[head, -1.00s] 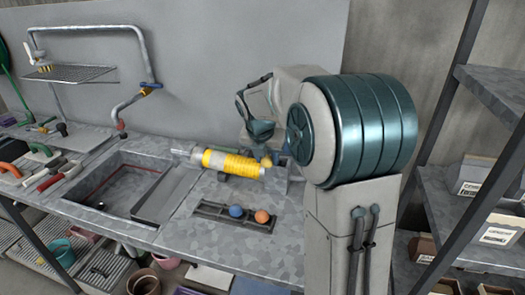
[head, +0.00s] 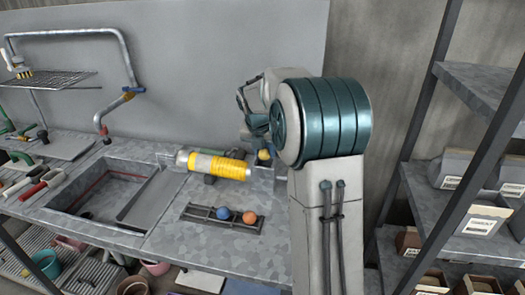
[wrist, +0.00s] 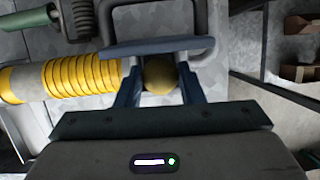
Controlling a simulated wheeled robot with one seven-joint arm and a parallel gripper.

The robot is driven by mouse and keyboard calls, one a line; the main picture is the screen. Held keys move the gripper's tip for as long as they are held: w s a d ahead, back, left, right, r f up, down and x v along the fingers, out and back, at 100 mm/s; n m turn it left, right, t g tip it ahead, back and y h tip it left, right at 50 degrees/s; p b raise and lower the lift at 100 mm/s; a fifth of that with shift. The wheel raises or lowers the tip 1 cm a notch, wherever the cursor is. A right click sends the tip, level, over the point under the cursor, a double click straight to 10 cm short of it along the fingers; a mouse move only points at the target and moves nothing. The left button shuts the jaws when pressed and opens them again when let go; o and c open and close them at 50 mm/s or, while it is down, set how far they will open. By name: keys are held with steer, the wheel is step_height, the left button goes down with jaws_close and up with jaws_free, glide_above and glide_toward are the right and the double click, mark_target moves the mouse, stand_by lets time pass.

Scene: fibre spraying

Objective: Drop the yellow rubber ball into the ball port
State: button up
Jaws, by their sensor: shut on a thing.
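My gripper (wrist: 158,82) is shut on the yellow rubber ball (wrist: 159,73), which sits between its two blue-grey fingers in the wrist view. The ball also shows in the head view (head: 264,154), small and partly hidden by my arm, above the worktop just right of the yellow-banded cylinder.
The yellow-banded cylinder (head: 218,166) lies close left of my gripper. A dark rack (head: 192,213) holds a blue ball (head: 223,213) and an orange ball (head: 249,217). A sink (head: 98,199) is at left. Shelves with boxes (head: 481,219) stand at right.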

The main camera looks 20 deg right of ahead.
steer(key=o, duration=1)
steer(key=shift+o, duration=0.2)
steer(key=shift+r, duration=0.1)
steer(key=v, duration=1.3)
steer(key=shift+r, duration=0.35)
steer(key=s+a+f+m+y, duration=0.1)
steer(key=s+a+f+m, duration=0.2)
steer(key=s+m, duration=0.6)
steer(key=s+a+f+m+y, duration=0.1)
steer(key=s+a+f+m, duration=0.2)
steer(key=s+m, duration=0.6)
steer(key=s+a+f+m, duration=0.3)
steer(key=s+f+m, duration=0.4)
steer(key=s+m, duration=0.3)
steer(key=shift+m+y, duration=0.4)
steer(key=shift+m, duration=0.2)
